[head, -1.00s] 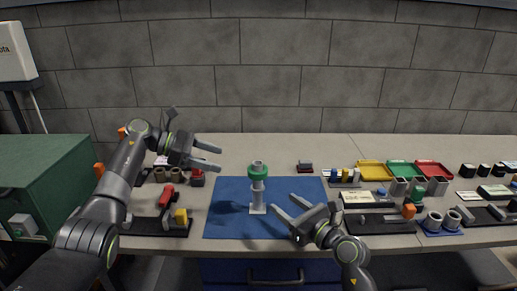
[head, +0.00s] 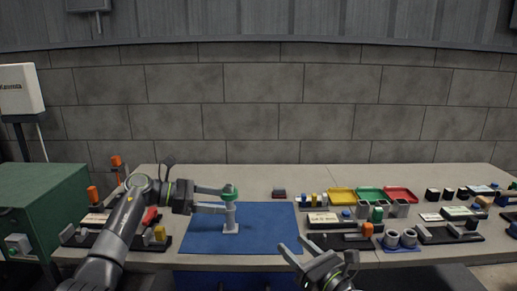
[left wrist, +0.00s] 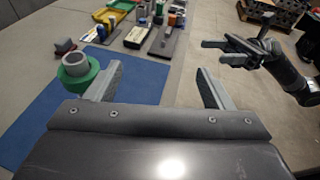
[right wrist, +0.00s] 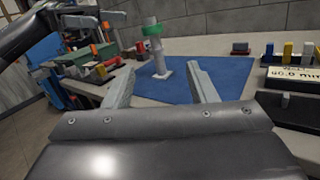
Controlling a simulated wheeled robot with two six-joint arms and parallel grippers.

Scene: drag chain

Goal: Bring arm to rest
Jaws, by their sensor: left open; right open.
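A grey post on a square base with a green ring around its upper part (head: 230,214) stands upright on the blue mat (head: 262,220). My left gripper (head: 226,199) is open and level with the post in the head view. In the left wrist view the post with its green ring (left wrist: 78,72) is beside the left finger, outside the gap, which is empty. My right gripper (head: 290,250) is open and empty at the front edge of the mat. In the right wrist view the post (right wrist: 156,48) stands beyond the open fingers.
Red, yellow and green trays (head: 370,195) and several fixtures with cylinders fill the right of the table. Dark fixtures with red and orange parts (head: 150,238) lie under my left arm. A green cabinet (head: 40,205) stands at the left. The mat's right part is clear.

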